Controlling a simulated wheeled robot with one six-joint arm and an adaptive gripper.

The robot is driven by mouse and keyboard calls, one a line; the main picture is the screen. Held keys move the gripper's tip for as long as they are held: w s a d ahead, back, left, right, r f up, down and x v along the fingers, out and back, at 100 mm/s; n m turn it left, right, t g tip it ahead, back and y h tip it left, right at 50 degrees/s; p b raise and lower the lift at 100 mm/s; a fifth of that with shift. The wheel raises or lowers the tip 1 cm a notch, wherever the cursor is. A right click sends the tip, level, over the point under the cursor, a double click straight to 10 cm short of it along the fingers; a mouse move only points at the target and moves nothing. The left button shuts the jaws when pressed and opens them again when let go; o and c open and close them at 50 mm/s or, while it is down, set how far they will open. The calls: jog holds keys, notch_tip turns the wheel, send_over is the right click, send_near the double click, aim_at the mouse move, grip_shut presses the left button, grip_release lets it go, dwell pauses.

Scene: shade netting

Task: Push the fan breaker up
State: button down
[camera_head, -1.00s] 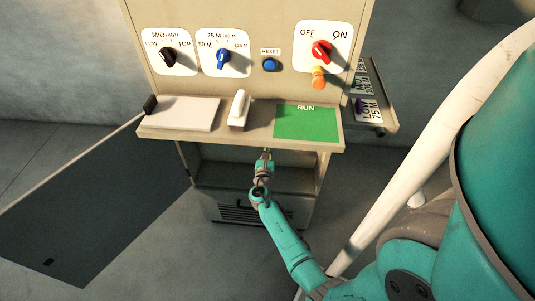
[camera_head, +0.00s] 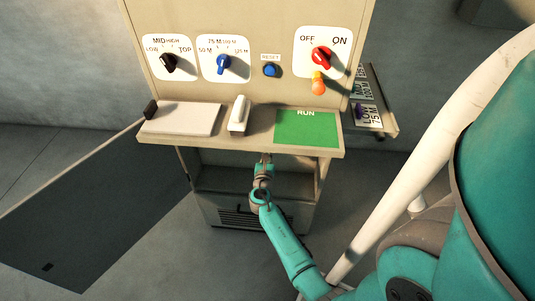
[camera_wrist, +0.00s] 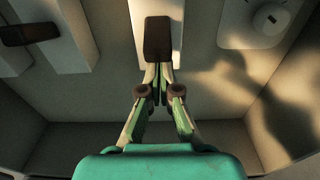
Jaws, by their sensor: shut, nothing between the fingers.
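In the wrist view, a dark breaker lever (camera_wrist: 158,38) sits on a pale upright strip, straight ahead of my gripper (camera_wrist: 158,72). The fingers are together with nothing between them, their tips at the lever's lower end. I cannot tell whether they touch it. A second dark lever (camera_wrist: 28,32) sits on another pale block to the left. No label shows on either, so I cannot tell which is the fan breaker. In the head view, my gripper (camera_head: 265,160) reaches into the open lower bay of the cabinet (camera_head: 190,138), under its ledge, which hides the levers.
The panel above carries a black knob (camera_head: 168,63), a blue knob (camera_head: 223,64), a blue reset button (camera_head: 271,70) and a red knob (camera_head: 321,57). An open dark door (camera_head: 105,215) hangs left. A side shelf (camera_head: 375,100) juts out right. The wrist view shows a round fitting (camera_wrist: 270,20) at right.

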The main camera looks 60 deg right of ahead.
jog(key=shift+a+r+g, duration=0.1)
jog(key=shift+r+g, duration=0.1)
jog(key=shift+g, duration=0.1)
jog(key=shift+s+a+r+y, duration=0.1)
jog(key=shift+a+r+y, duration=0.05)
jog(key=shift+r+y, duration=0.5)
jog(key=shift+s+a+r+y, duration=0.1)
jog(key=shift+a+r+y, duration=0.05)
jog(key=shift+r+y, duration=0.45)
jog(key=shift+f+g, duration=0.1)
jog(key=shift+g, duration=0.3)
jog(key=v, duration=0.9)
jog(key=shift+a+f, duration=0.25)
jog(key=shift+a, duration=0.1)
jog(key=shift+s, duration=0.1)
